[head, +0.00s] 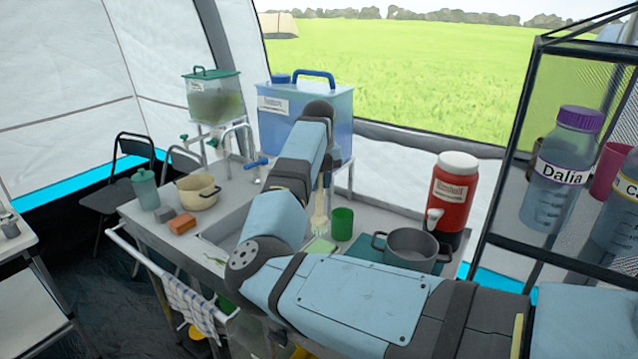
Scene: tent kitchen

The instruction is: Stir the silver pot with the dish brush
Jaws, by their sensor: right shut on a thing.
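The silver pot (411,249) stands on the counter at the right, with a dark handle at each side. My right arm reaches across the view and bends down over the counter. My right gripper (326,178) is partly hidden behind the arm and is shut on the dish brush (319,222). The brush hangs down with its pale head low, left of the green cup and apart from the pot. Most of its handle is hidden. My left gripper is not in view.
A green cup (342,224) stands between brush and pot. A red drink dispenser (453,197) is behind the pot. A blue water container (338,115) stands behind my arm. A cream pot (198,192) and sponges (182,224) are at the left. A bottle shelf (512,247) borders the right.

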